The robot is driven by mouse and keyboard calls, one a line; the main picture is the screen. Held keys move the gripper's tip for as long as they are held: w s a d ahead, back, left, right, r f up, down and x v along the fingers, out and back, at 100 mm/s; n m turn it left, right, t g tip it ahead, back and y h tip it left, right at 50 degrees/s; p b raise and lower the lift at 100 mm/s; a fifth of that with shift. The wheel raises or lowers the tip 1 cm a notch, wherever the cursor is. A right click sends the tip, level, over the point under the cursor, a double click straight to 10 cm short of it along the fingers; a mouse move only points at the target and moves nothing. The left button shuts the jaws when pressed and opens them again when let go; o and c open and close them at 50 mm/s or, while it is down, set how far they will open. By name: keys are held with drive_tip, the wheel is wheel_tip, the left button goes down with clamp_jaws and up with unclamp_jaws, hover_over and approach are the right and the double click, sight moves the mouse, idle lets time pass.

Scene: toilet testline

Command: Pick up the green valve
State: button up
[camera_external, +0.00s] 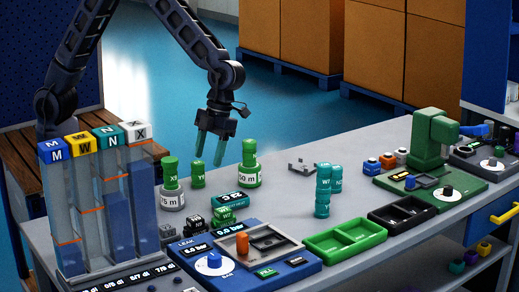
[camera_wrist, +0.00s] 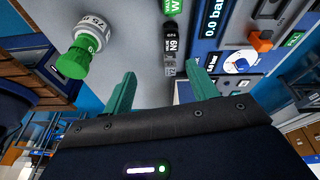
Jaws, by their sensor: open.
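A small green block (camera_external: 224,218) lies on the grey bench, left of centre, beside dark blocks. In the wrist view a green block (camera_wrist: 172,7) shows at the top edge, cut off, with lettering that seems to start "VAL"; it looks like the valve. My gripper (camera_external: 210,150) hangs above the bench, behind and above the green block, with its teal fingers pointing down. In the wrist view its fingers (camera_wrist: 160,75) are apart with nothing between them. The gripper is open and touches nothing.
Small black blocks (camera_external: 194,226) lie beside the valve. A blue leak-test panel (camera_external: 215,262) is in front. Teal cylinders (camera_external: 323,190) stand to the right. The bench's back middle has free room.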

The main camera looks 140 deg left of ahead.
drive_tip(key=m+h, duration=0.1)
drive_tip(key=m, duration=0.1)
approach(225, 209)
drive_tip(key=d, duration=0.1)
drive_tip(key=x, duration=0.6)
drive_tip(key=shift+s+a, duration=0.15)
drive_tip(key=shift+a, duration=0.1)
drive_tip(key=shift+x, duration=2.7)
drive_tip(key=shift+a, duration=0.2)
drive_tip(key=shift+c, duration=0.5)
drive_tip(key=c, duration=1)
